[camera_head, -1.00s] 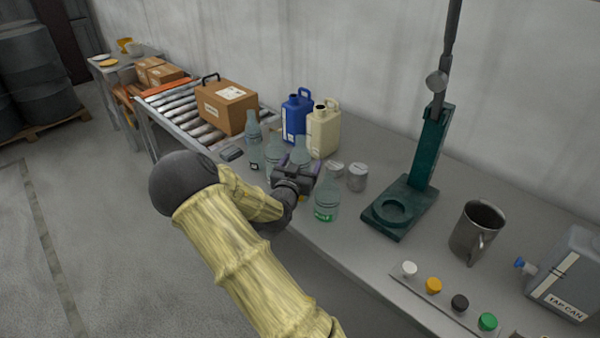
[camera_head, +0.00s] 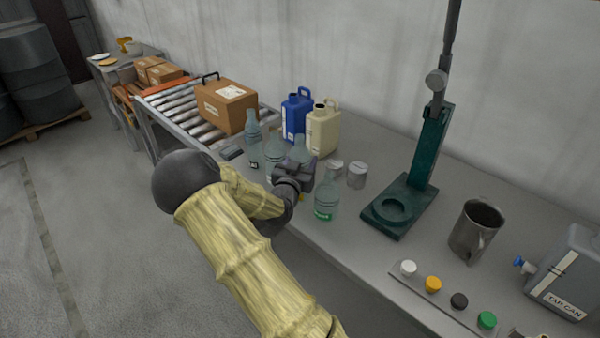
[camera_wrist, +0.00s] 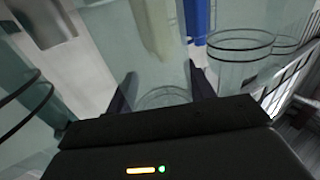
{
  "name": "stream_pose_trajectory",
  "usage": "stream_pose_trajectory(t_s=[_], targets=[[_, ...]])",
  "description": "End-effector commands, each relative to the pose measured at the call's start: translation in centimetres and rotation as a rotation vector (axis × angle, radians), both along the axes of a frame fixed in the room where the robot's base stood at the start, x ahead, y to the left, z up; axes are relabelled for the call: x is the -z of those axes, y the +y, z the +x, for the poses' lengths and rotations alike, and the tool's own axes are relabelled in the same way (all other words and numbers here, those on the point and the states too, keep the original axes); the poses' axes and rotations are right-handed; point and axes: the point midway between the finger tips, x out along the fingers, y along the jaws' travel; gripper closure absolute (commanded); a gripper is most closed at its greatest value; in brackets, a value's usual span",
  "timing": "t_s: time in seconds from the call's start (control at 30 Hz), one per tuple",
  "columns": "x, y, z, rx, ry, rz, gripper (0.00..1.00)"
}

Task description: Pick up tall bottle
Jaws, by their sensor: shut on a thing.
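Several clear greenish bottles stand on the grey bench. My gripper (camera_head: 300,166) is at one clear bottle (camera_head: 301,147) and shut on it; my wrist hides its lower part in the head view. In the wrist view this see-through bottle (camera_wrist: 150,55) fills the space between my two dark fingers. Two more bottles stand to its left, one nearer (camera_head: 273,150) and one farther out (camera_head: 252,135). Another bottle with a green label (camera_head: 325,200) stands close on the right. I cannot tell by height which is the tall one.
A blue jug (camera_head: 296,115) and a cream jug (camera_head: 322,130) stand behind the bottles. Two small grey tins (camera_head: 357,174) are to the right, before a green stand (camera_head: 400,205) and a metal mug (camera_head: 475,230). A roller conveyor with a carton (camera_head: 227,105) is at left.

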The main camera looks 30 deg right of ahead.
Motion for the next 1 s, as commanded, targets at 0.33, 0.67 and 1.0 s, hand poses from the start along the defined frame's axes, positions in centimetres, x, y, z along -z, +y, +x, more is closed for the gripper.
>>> stream_pose_trajectory(t_s=[0.33, 0.67, 1.0], targets=[[-1.6, 0.0, 0.0, 0.000, -0.005, 0.001, 0.69], [-7.3, 0.0, 0.0, -0.001, -0.006, 0.002, 0.69], [-10.1, 0.0, 0.0, 0.000, -0.001, -0.001, 0.69]])
